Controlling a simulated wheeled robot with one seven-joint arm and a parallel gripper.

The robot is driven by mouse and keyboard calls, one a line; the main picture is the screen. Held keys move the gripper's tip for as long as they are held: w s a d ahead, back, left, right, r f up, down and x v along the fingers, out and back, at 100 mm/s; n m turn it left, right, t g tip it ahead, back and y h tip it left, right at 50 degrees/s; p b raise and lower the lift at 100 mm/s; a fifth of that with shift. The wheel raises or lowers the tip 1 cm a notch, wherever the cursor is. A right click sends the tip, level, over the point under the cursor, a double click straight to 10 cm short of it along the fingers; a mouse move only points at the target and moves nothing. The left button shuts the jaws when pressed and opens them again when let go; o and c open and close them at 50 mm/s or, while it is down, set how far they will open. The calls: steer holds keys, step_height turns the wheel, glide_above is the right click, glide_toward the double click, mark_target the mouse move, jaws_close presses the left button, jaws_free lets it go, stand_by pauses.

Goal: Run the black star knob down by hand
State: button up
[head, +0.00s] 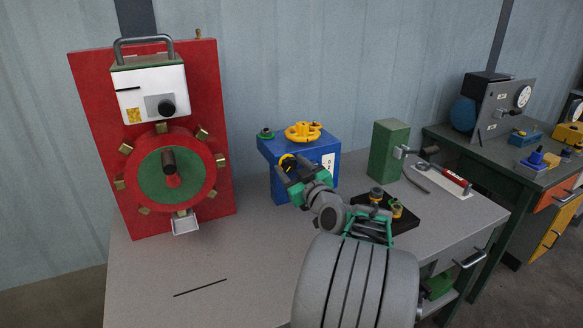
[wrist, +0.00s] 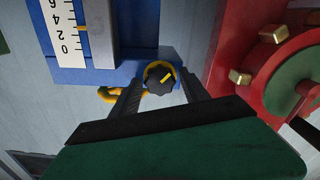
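The black star knob (wrist: 160,79) has a yellow pointer mark and sits in a yellow collar on the blue block (wrist: 100,72). In the head view the blue block (head: 322,150) stands mid-bench, and the knob is mostly hidden near its front by my gripper (head: 292,168). In the wrist view my gripper's (wrist: 162,84) two dark fingers are spread, one on each side of the knob. A small gap seems to show on both sides; contact cannot be made out.
A white scale with numbers (wrist: 68,35) is on the blue block. A yellow handwheel (head: 303,131) and green knob (head: 266,133) are on top. A red panel (head: 90,110) with a round wheel stands left; a green block (head: 387,150) and black tray (head: 405,222) are right. The front-left bench is clear.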

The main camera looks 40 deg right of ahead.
steer(key=c, duration=1.1)
steer(key=shift+m, duration=0.4)
